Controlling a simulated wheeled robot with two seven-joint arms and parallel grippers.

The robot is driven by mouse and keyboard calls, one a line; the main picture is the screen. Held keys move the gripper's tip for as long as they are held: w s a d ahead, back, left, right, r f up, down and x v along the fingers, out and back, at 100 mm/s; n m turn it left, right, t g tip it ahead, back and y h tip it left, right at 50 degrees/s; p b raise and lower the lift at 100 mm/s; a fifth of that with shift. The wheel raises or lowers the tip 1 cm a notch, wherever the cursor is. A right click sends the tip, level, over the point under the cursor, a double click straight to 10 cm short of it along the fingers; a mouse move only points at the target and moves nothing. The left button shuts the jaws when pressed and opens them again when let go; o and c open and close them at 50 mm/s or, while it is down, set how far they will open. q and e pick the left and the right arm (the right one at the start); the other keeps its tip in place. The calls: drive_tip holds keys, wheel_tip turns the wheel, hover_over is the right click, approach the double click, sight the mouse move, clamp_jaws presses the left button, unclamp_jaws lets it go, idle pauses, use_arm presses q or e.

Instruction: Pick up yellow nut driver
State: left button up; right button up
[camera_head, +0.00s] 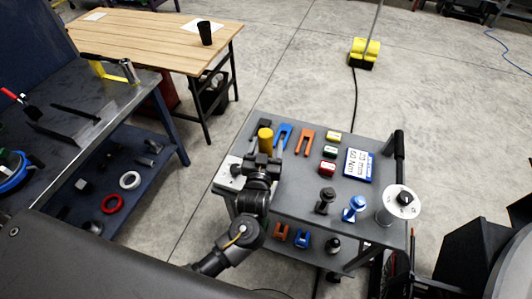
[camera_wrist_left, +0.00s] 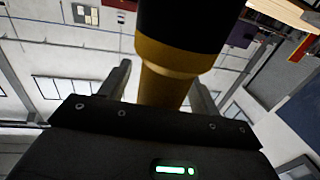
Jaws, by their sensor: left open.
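The yellow nut driver (camera_head: 265,136) stands up at the left end of the grey cart top, its yellow top showing in the head view. My left gripper (camera_head: 264,158) is right at it and hides its lower part. In the left wrist view, the yellow and black nut driver (camera_wrist_left: 165,85) stands between the two spread fingers of my left gripper (camera_wrist_left: 160,82). Gaps show on both sides, so the jaws are open around it. My right gripper is not in view.
The cart top (camera_head: 290,190) also holds a blue clamp (camera_head: 283,135), an orange clamp (camera_head: 304,141), small boxes (camera_head: 328,168), a blue-and-white sign (camera_head: 358,165), a dark fitting (camera_head: 325,200), a blue fitting (camera_head: 355,207) and a silver spool (camera_head: 398,205). A wooden table (camera_head: 150,38) stands behind left.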

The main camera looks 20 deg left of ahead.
use_arm(q)
drive_tip(key=shift+s, duration=0.1)
drive_tip(key=shift+c, duration=0.3)
clamp_jaws()
drive_tip(key=shift+r, duration=0.1)
